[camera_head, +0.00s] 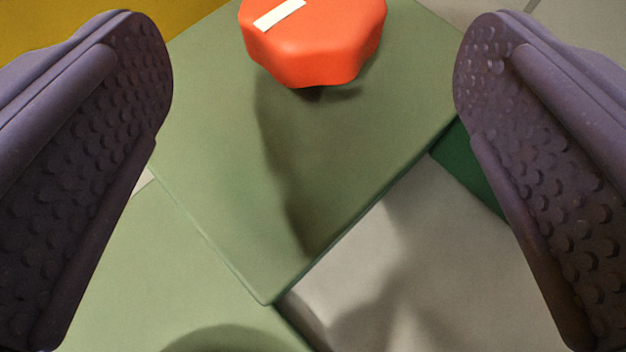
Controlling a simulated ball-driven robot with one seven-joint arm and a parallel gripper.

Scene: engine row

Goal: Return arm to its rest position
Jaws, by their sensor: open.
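My gripper (313,85) fills both sides of the view. Its two dark purple, studded fingers stand wide apart, with nothing between them. Beyond the fingers, at the top middle, an orange lobed object (315,45) with a white strip on it sits on or just above a green surface (215,190). It is apart from both fingers, and its top is cut off by the frame edge. The rest of my arm is not in view.
The green surface ends in a corner at the lower middle. A grey area (430,270) lies to its lower right, and a lighter green area (150,260) to its lower left. A darker green patch (465,170) shows by the right finger. A yellow surface (200,12) is at the top left.

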